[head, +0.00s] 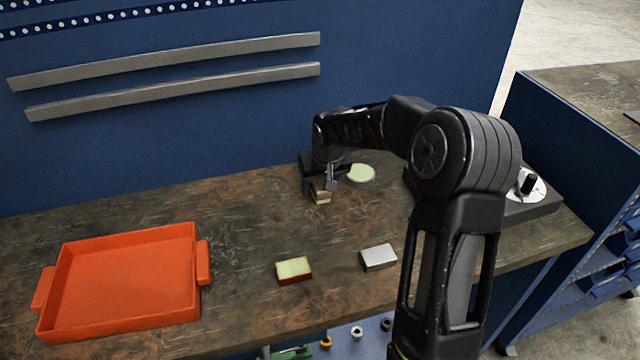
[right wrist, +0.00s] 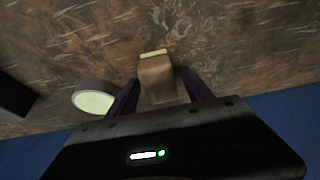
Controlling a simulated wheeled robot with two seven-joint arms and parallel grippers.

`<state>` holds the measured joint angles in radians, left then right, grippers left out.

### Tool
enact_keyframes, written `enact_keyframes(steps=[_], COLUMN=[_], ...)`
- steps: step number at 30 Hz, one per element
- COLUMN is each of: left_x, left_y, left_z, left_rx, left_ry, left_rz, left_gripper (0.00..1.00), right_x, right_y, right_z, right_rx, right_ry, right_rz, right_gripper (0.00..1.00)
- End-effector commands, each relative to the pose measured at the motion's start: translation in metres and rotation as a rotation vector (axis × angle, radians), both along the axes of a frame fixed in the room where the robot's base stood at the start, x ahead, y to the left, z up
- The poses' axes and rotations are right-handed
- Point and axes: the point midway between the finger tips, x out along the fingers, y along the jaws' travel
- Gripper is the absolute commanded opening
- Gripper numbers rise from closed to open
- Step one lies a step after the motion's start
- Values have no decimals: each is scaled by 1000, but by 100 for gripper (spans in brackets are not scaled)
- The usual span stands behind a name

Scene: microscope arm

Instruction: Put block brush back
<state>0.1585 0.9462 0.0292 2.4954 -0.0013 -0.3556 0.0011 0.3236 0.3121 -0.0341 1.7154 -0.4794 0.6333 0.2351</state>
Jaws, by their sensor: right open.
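A small brown block with a pale strip (head: 320,197), which looks like the block brush, stands on the workbench near the back. In the right wrist view the brown block (right wrist: 158,78) is between the two dark fingers of my right gripper (right wrist: 163,88). The right gripper (head: 325,182) is open around it and points down at the bench; contact with the block cannot be told. A second brown block with a pale green top (head: 294,269) lies nearer the front. My left gripper is not in view.
An orange tray (head: 130,280) lies empty at the left. A grey block (head: 379,257) is near the front edge. A round pale-topped disc (head: 361,173) stands just right of the gripper, and a dark device with a dial (head: 528,190) at the right. The bench between tray and blocks is clear.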

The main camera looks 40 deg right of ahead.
Motion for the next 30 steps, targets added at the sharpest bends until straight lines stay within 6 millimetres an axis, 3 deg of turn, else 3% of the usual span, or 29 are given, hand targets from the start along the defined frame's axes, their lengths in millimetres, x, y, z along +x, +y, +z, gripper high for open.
enact_keyframes(steps=[5, 21, 30], left_x=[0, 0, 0], left_y=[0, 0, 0], left_z=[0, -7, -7], left_rx=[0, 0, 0], left_ry=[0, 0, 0], left_rz=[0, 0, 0], left_gripper=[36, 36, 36], right_x=[-4, -40, -44], right_y=[1, 14, 15], right_z=[14, 105, 113], right_rx=[-1, -1, 0], right_ry=[-4, -3, 0], right_rz=[0, 0, 0], right_gripper=[60, 60, 60])
